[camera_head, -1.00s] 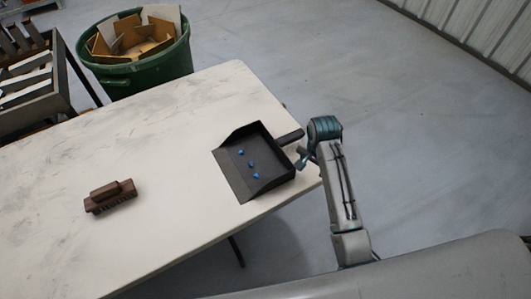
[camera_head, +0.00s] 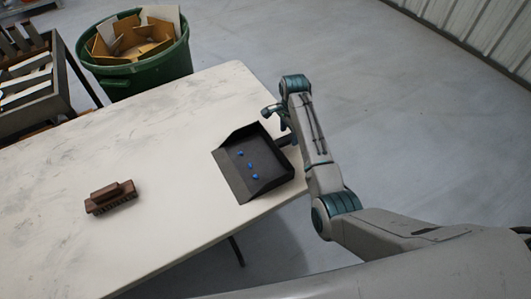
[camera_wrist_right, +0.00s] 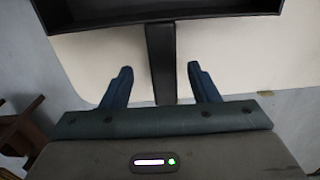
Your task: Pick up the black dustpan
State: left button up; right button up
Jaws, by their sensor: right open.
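The black dustpan (camera_head: 250,177) lies on the right end of the pale table with several small blue bits (camera_head: 251,165) in its pan. Its handle points to the right, toward the table's edge, and is partly hidden by my right arm in the head view. In the right wrist view the dustpan handle (camera_wrist_right: 161,62) runs down between the two fingers of my right gripper (camera_wrist_right: 160,85). The fingers are open, with a gap on each side of the handle. In the head view my right gripper (camera_head: 272,112) is beside the dustpan's far right corner. My left gripper is not in view.
A green bin (camera_head: 150,65) full of boards stands behind the table, and a dark rack (camera_head: 35,85) is at the far left. The floor on the right is clear.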

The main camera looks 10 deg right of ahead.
aim_at(288, 137)
jog(key=shift+f+p, duration=0.35)
jog(key=shift+f, duration=0.3)
notch_tip(288, 137, down, 4)
jog(key=shift+w+f+p, duration=0.1)
jog(key=shift+w+p, duration=0.05)
jog(key=shift+p, duration=0.25)
jog(key=shift+a, duration=0.1)
grip_shut()
